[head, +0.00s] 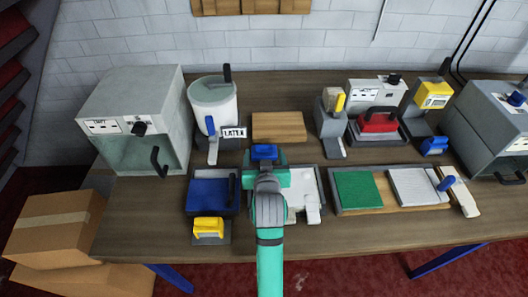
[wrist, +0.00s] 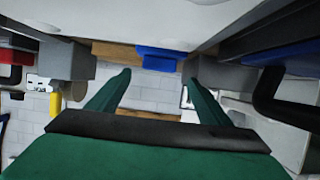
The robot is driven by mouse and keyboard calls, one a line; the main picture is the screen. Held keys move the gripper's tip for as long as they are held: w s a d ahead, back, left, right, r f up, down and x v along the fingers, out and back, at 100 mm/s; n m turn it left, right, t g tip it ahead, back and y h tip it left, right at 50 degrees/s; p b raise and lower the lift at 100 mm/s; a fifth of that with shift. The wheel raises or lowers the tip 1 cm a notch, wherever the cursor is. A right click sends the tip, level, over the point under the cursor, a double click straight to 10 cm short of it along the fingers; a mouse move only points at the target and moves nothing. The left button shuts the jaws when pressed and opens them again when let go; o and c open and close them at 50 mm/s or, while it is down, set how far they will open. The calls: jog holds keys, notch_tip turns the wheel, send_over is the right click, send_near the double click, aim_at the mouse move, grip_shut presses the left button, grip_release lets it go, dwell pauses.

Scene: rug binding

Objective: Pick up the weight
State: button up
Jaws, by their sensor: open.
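A small blue block (head: 264,152), which may be the weight, sits at the back edge of the white-topped tray (head: 303,188), just beyond my gripper (head: 265,172). No label confirms that it is the weight. In the wrist view, the blue block (wrist: 160,58) shows ahead, between the green fingers of my gripper (wrist: 159,88). The fingers are apart and nothing is between them. My wrist hides much of the tray's left part in the head view. Whether a finger touches the block cannot be told.
A blue-filled tray (head: 207,194) and a yellow-handled block (head: 208,228) stand left of my arm. A wooden board (head: 279,127) lies behind. A board with a green panel (head: 358,190) is right. A red-handled tool (head: 377,123) stands back right.

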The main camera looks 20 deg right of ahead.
aim_at(264, 146)
jog(key=x, duration=0.4)
jog(key=shift+d+f, duration=0.1)
jog(key=shift+f, duration=0.1)
jog(key=shift+w, duration=0.1)
grip_shut()
jog(key=shift+r, duration=0.2)
